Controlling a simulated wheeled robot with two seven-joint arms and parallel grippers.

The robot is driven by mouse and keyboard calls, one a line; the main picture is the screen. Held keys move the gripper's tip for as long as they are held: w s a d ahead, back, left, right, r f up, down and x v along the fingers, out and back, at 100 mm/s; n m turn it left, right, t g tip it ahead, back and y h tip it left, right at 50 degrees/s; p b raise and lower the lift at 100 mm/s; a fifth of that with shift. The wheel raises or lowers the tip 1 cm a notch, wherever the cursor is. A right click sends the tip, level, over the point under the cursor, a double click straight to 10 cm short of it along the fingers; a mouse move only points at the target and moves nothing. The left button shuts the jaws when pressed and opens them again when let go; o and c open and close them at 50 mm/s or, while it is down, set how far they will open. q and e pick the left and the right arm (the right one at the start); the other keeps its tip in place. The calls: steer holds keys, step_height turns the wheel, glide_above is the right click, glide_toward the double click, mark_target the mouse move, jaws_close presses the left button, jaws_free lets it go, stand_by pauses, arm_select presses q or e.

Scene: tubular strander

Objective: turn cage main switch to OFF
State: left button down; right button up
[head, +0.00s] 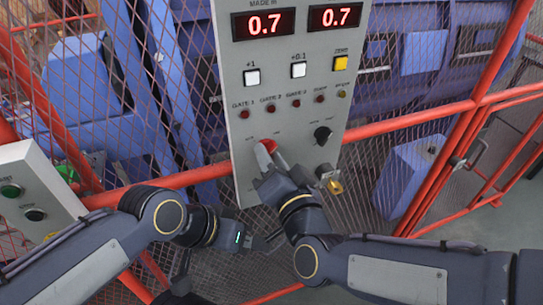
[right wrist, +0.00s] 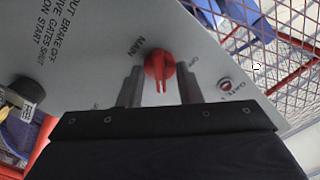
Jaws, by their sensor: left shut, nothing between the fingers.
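The red cage main switch (head: 268,146) is on the lower left of the grey control panel (head: 240,170). In the right wrist view the red switch (right wrist: 160,66) sits by the label "MAIN", its handle pointing down in the picture toward my gripper. My right gripper (head: 270,157) is at the switch, its two fingers apart, one on each side of the handle. Gaps show between fingers and handle. In the head view the hand partly covers the switch. My left gripper (head: 272,240) is shut and empty, below the panel in front of the mesh.
Buttons, lamps and two displays (head: 264,24) reading 0.7 are above. Red rails (head: 410,120) and mesh surround the panel. A button box (head: 35,195) is at left.

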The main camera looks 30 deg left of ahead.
jaws_close()
steer(key=shift+n, duration=0.3)
steer(key=n+b, duration=0.2)
steer(key=n, duration=1.5)
steer(key=shift+b, duration=0.3)
steer(key=shift+n, duration=0.4)
